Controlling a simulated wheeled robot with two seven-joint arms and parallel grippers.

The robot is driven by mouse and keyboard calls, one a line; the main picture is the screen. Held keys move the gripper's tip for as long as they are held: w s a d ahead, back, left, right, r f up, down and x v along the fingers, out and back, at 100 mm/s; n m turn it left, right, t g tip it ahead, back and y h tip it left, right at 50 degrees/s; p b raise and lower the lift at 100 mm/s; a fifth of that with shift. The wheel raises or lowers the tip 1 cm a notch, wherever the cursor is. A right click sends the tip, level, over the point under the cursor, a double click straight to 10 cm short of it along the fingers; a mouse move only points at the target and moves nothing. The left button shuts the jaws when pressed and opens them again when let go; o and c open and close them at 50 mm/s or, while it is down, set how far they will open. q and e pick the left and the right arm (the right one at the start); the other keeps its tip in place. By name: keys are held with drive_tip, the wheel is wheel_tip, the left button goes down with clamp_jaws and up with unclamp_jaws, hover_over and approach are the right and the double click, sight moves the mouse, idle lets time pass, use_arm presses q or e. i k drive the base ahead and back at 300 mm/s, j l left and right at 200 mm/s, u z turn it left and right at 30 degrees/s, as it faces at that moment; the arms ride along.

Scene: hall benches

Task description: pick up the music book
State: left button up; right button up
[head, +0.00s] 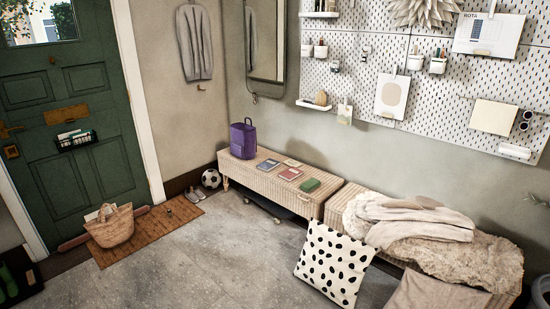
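Several flat, book-like items lie on the left woven bench (256,181) in the head view. They are a blue-grey book (268,165), a red-covered book (291,174) and a thicker green item (310,185). A small tan item (292,162) lies behind them. They are too small for me to read any cover, so I cannot tell which one is the music book. Neither of my grippers is in view.
A purple bag (243,140) stands at the bench's left end. The right bench holds a rumpled blanket (420,222). A spotted cushion (333,264) leans in front. A basket (111,226) sits on the doormat (150,232). The grey floor (215,255) before the left bench is clear.

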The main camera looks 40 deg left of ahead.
sight(290, 174)
drive_tip(key=i+j+u, duration=0.15)
drive_tip(key=i+j, duration=0.3)
drive_tip(key=i+j+u, duration=0.2)
drive_tip(key=i+j, duration=0.3)
drive_tip(key=i+j+u, duration=0.15)
drive_tip(key=i+j, duration=0.35)
drive_tip(key=i+j+u, duration=0.15)
drive_tip(key=i+j, duration=0.25)
drive_tip(key=i, duration=0.15)
drive_tip(key=i+j+u, duration=0.2)
drive_tip(key=i, duration=0.35)
